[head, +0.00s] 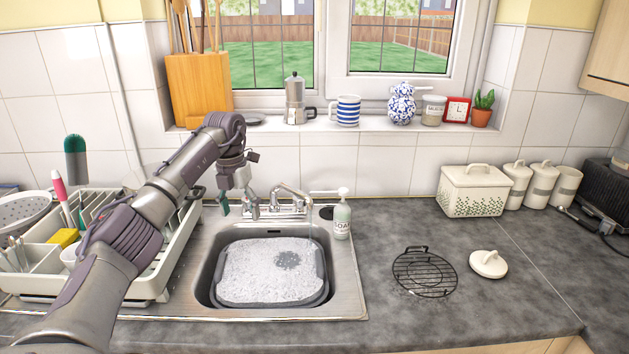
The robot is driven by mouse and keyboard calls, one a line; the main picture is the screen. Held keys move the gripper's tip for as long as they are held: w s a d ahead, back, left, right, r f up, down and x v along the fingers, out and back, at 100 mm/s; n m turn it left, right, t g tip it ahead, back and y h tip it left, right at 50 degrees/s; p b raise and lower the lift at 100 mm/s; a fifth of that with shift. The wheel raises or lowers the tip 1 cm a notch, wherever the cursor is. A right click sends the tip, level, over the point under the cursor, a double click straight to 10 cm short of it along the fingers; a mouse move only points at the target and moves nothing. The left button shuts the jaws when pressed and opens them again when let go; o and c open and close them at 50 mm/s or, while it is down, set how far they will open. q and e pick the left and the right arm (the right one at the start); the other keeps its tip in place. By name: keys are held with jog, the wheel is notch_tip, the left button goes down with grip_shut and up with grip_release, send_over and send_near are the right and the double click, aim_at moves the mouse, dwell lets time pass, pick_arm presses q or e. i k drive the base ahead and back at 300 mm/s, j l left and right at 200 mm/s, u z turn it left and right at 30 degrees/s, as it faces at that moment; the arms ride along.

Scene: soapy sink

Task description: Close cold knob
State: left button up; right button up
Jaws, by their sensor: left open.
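The chrome tap (290,190) stands behind the sink, with its spout curving to the right over the basin. A tap knob (251,207) shows at its left side. Which knob is the cold one, and how far it is turned, I cannot tell. My left gripper (237,204) hangs pointing down, open, at the left end of the tap, close by the left knob. Whether a finger touches the knob is unclear. My right gripper is out of view.
The sink (345,300) holds a foam-filled basin (320,283). A soap bottle (342,217) stands right of the tap. A dish rack (150,287) is under my left arm. A wire rack (424,272) and a white lid (488,264) lie on the right counter.

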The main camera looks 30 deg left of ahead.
aim_at(299, 204)
jog(key=i, duration=1.05)
